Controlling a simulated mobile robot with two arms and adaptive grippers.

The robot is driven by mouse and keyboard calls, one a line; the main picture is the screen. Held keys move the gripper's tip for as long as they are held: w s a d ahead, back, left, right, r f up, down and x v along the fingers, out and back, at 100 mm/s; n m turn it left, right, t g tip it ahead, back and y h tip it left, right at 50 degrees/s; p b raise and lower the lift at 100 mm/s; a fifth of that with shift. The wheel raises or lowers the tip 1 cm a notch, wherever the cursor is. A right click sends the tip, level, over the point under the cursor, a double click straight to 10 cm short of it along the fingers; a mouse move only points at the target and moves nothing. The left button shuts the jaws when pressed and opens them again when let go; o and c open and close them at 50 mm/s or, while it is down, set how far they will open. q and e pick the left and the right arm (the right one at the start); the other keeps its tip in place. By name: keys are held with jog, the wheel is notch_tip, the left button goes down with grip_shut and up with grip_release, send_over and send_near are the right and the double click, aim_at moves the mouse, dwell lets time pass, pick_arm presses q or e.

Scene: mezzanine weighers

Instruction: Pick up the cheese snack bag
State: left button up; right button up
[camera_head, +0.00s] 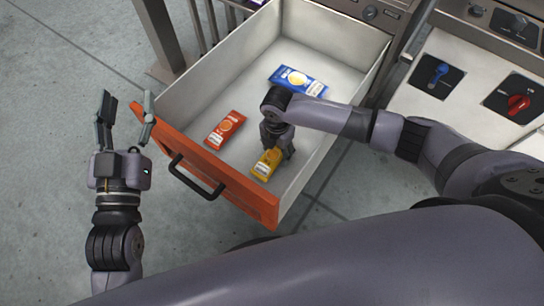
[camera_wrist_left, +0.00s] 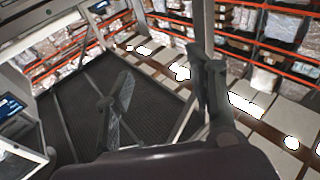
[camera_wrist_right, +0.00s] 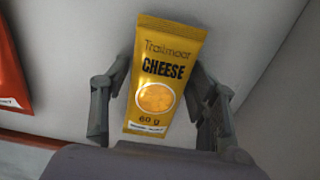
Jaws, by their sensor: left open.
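The cheese snack bag (camera_head: 267,163) is yellow and lies in the open drawer near its front wall. In the right wrist view the bag (camera_wrist_right: 160,85) faces me, with its "CHEESE" print readable. My right gripper (camera_head: 277,148) is down in the drawer at the bag. Its fingers stand on either side of the bag, very close to its edges; I cannot tell whether they press on it. My left gripper (camera_head: 124,118) is open and empty, outside the drawer to the left. It also shows in the left wrist view (camera_wrist_left: 160,85), with nothing between its fingers.
The drawer (camera_head: 205,75) has pale walls and an orange front (camera_head: 250,205) with a black handle (camera_head: 197,178). A red-orange bag (camera_head: 225,130) lies left of the cheese bag, and a blue bag (camera_head: 298,82) lies further back. A control panel (camera_head: 470,85) is at the right.

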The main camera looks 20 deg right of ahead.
jog(key=c, duration=0.7)
jog(key=shift+r, duration=0.1)
